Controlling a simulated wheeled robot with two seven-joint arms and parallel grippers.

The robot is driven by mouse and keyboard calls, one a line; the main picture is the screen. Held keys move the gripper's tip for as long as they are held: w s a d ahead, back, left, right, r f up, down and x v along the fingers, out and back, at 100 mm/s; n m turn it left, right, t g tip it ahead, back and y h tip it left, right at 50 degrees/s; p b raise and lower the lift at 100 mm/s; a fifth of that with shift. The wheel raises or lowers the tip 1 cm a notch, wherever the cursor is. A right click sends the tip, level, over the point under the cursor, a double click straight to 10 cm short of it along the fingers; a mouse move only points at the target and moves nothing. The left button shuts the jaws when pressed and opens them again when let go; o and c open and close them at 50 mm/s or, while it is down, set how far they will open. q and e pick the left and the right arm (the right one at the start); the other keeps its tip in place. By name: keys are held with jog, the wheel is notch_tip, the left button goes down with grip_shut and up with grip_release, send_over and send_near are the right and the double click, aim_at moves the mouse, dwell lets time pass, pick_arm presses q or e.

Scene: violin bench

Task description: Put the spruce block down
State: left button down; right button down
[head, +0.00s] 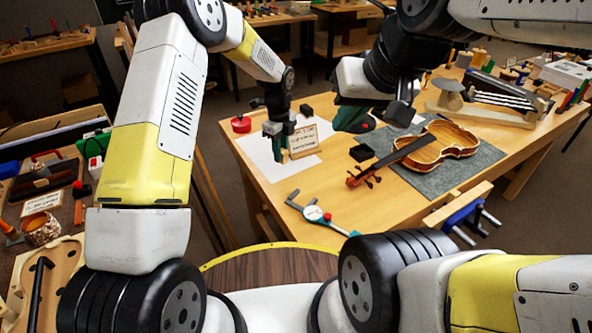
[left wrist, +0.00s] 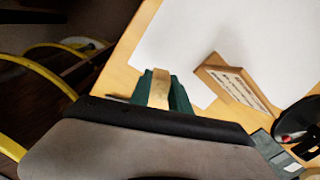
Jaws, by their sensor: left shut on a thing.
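My left gripper (head: 277,150) is shut on the spruce block, above the left part of the bench by the white sheet (head: 262,165). The pale tan block (left wrist: 160,88) shows between the green fingers in the left wrist view; in the head view the fingers mostly hide it. Whether it touches the surface is unclear. The sheet also shows in the left wrist view (left wrist: 195,35). A small lettered sign (head: 303,141) stands right of the gripper. My right gripper (head: 352,120) hangs over the bench, right of the sign; its finger opening is unclear.
A violin body (head: 437,147) lies on a grey mat (head: 484,158), with a scrolled neck (head: 366,178) across it. A dial caliper (head: 313,213) lies near the front edge. A red round tin (head: 241,124) and a small black open box (head: 361,152) are nearby. Bare wood surrounds the sheet.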

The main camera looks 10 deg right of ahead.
pick_arm(q)
jog(key=s+d, duration=0.1)
jog(key=s, duration=0.3)
jog(key=s+d+f, duration=0.1)
jog(key=s+d, duration=0.1)
jog(key=s, duration=0.3)
jog(key=s+d, duration=0.2)
jog(key=s, duration=0.2)
jog(key=shift+s+d+f, duration=0.1)
jog(key=shift+s+f, duration=0.05)
jog(key=shift+s, duration=0.05)
jog(key=shift+f, duration=1.75)
jog(key=shift+f, duration=0.15)
jog(key=c, duration=1.2)
grip_release()
jog(key=shift+c, duration=0.2)
